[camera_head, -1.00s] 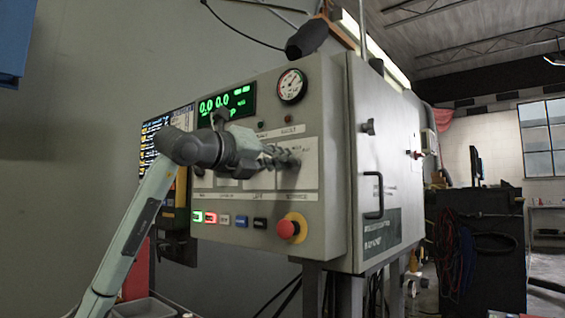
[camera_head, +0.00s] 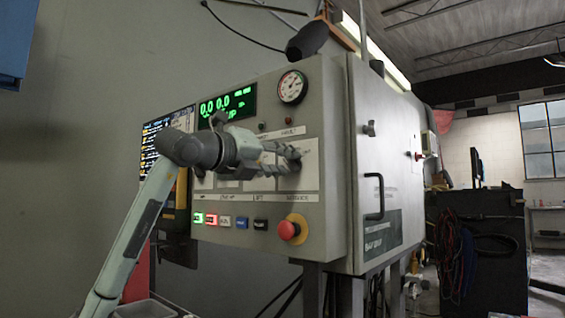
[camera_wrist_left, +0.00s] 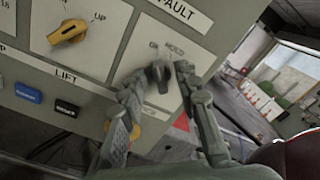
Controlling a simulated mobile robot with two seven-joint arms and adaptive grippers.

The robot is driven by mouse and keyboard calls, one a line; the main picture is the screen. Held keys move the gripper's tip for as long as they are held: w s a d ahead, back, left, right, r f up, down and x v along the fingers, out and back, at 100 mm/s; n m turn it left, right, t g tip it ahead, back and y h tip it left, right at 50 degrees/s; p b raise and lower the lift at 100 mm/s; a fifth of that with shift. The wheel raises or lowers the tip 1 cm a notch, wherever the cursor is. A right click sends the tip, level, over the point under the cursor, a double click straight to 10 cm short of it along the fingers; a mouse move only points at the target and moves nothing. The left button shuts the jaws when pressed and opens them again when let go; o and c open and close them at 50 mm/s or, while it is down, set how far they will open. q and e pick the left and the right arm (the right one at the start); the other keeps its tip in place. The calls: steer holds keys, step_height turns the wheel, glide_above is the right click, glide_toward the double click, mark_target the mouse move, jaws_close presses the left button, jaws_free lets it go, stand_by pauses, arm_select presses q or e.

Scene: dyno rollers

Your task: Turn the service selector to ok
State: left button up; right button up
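The service selector (camera_wrist_left: 159,79) is a small dark knob on a white plate in the wrist view. Small lettering, hard to read, stands above it. My left gripper (camera_wrist_left: 160,86) has one finger on each side of the knob, and the fingertips appear to touch it. In the head view the left gripper (camera_head: 284,158) reaches the right side of the control panel (camera_head: 325,170), and its fingers cover most of the knob. Which mark the knob points to is unclear. My right gripper is not in view.
A yellow lift selector (camera_wrist_left: 68,32) sits left of the gripper. Below are several push buttons (camera_head: 225,221) and a red emergency stop (camera_head: 288,229). A lit green display (camera_head: 227,104) and a round gauge (camera_head: 292,87) are above. A cabinet door handle (camera_head: 375,197) stands to the right.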

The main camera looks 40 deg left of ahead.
arm_select(q)
steer(key=s, duration=1.2)
steer(key=shift+a, duration=0.45)
steer(key=shift+f, duration=0.1)
